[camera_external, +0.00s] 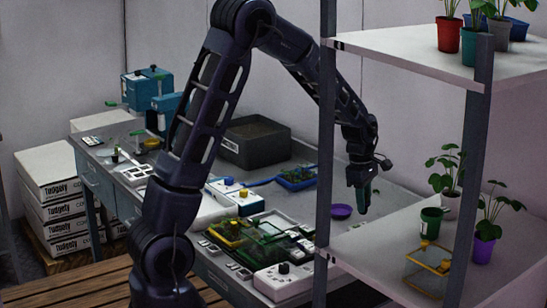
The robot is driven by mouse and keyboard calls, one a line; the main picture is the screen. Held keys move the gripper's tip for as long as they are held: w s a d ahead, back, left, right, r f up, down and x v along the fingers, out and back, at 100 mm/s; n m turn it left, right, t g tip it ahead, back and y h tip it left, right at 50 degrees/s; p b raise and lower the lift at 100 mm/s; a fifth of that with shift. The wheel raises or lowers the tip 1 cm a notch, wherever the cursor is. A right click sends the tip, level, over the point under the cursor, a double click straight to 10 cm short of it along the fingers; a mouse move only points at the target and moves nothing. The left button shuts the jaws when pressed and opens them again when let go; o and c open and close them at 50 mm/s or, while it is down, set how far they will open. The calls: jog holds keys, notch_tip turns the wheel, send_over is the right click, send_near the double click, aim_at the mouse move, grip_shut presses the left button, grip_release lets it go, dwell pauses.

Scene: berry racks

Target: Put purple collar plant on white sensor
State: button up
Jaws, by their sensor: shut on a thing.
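My gripper (363,202) points down over the right part of the desk, by the shelf post. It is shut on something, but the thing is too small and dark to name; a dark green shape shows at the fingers. A plant in a purple pot (484,248) stands upright on the lower shelf, right of my gripper and apart from it. I cannot make out a collar on it. A flat purple dish (341,211) lies on the desk just left of my gripper. A white box with a dark knob (283,281) sits at the desk's front; I cannot tell if it is the sensor.
A rack with a lower shelf (385,262) and an upper shelf (420,52) stands at right; its front post is near my gripper. A black box (255,143) stands on the desk.

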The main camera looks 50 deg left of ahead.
jog(key=shift+f, duration=2.1)
jog(key=shift+f, duration=0.15)
jog(key=o, duration=0.9)
jog(key=shift+o, duration=0.2)
